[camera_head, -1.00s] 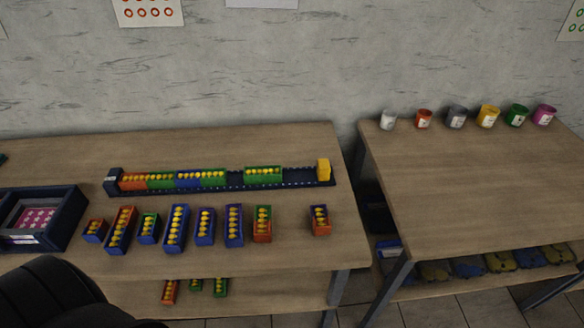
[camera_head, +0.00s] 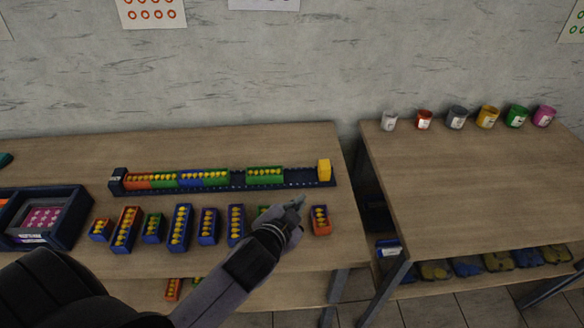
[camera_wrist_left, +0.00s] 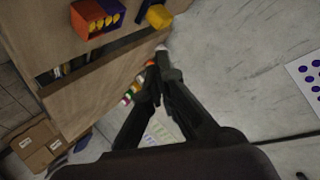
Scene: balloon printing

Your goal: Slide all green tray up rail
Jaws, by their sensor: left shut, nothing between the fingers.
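The dark rail (camera_head: 306,176) lies along the back of the left table. A green tray (camera_head: 265,174) with yellow balls sits in the rail's right half, with an empty stretch of rail on each side. Another green tray (camera_head: 164,179) sits further left in the rail, between an orange tray (camera_head: 138,181) and a blue one (camera_head: 190,178). My left gripper (camera_head: 299,203) is shut and empty, over the table in front of the rail. It hides most of a tray in the front row. The left wrist view shows its closed fingers (camera_wrist_left: 162,62). My right gripper is not in view.
Several loose trays stand in a row in front of the rail, among them a small green one (camera_head: 153,228) and an orange one (camera_head: 320,220). A yellow block (camera_head: 324,169) caps the rail's right end. Paint cups (camera_head: 487,117) stand on the right table.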

